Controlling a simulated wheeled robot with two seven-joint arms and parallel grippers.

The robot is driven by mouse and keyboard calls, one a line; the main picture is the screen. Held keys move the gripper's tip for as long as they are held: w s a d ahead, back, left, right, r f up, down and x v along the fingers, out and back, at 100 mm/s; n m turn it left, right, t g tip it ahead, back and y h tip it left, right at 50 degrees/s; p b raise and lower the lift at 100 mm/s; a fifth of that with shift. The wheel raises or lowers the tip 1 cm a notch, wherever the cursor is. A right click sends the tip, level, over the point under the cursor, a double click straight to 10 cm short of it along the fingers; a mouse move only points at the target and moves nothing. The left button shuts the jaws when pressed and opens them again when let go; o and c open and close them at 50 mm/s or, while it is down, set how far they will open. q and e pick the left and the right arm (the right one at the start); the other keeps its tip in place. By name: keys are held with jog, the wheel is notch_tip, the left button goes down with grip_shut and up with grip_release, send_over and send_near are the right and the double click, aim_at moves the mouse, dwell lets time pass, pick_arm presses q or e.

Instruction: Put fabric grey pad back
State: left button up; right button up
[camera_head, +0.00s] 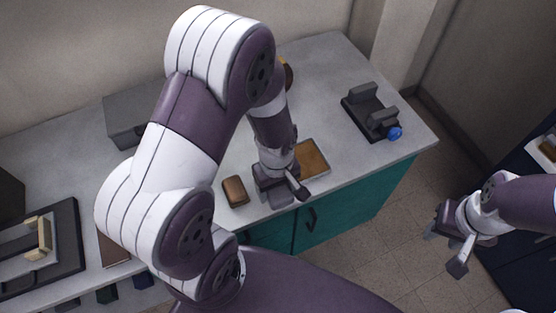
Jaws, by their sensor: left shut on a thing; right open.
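My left gripper (281,189) is low over the counter's front edge, in front of a shallow tray (325,168) with a brown floor. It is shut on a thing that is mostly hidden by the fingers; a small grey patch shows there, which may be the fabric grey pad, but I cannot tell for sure. A brown rounded block (235,191) lies on the counter just left of this gripper, apart from it. My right gripper (446,251) is open and empty, over the floor at the right.
The pale counter (335,75) has a dark device (369,114) with a blue knob at the right and a grey box (124,117) at the back left. A dark framed board (68,235) lies at the far left. The counter's back right is clear.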

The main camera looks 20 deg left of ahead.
pick_arm(q)
jog(key=w+a+f, duration=0.2)
jog(key=a, duration=0.1)
jog(key=shift+w+f, duration=0.25)
jog(key=shift+f, duration=0.05)
jog(key=w+a+f, duration=0.2)
jog(key=w, duration=0.1)
jog(key=w+a+f, duration=0.1)
jog(key=shift+w+f+p, duration=0.15)
jog(key=shift+w+p, duration=0.2)
jog(key=f, duration=0.3)
jog(key=shift+s+d+f, duration=0.1)
jog(key=shift+s+f, duration=0.1)
jog(key=shift+w+f, duration=0.2)
jog(key=shift+f, duration=0.2)
jog(key=o, duration=1)
pick_arm(e)
jog(key=shift+s+d+r, duration=0.15)
jog(key=shift+s+r, duration=0.3)
jog(key=shift+r, duration=0.1)
